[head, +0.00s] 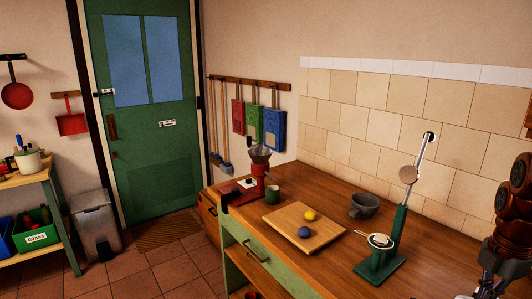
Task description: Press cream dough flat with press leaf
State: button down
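A tortilla-style press with a green base (385,262) stands on the right part of the wooden counter.
A cutting board (283,224) with a yellow ball (310,215) and a blue ball (304,232) lies left of the press. A grey mortar (364,206) stands behind, and a green cup (272,194) and red grinder (258,175) farther left. Tiled wall backs the counter.

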jog(key=shift+f+b, duration=1.65)
jog(key=shift+f, duration=1.85)
jog(key=shift+r, duration=0.15)
jog(key=shift+r+p, duration=1.7)
jog(key=shift+r, duration=2.15)
jog(key=shift+a, duration=0.1)
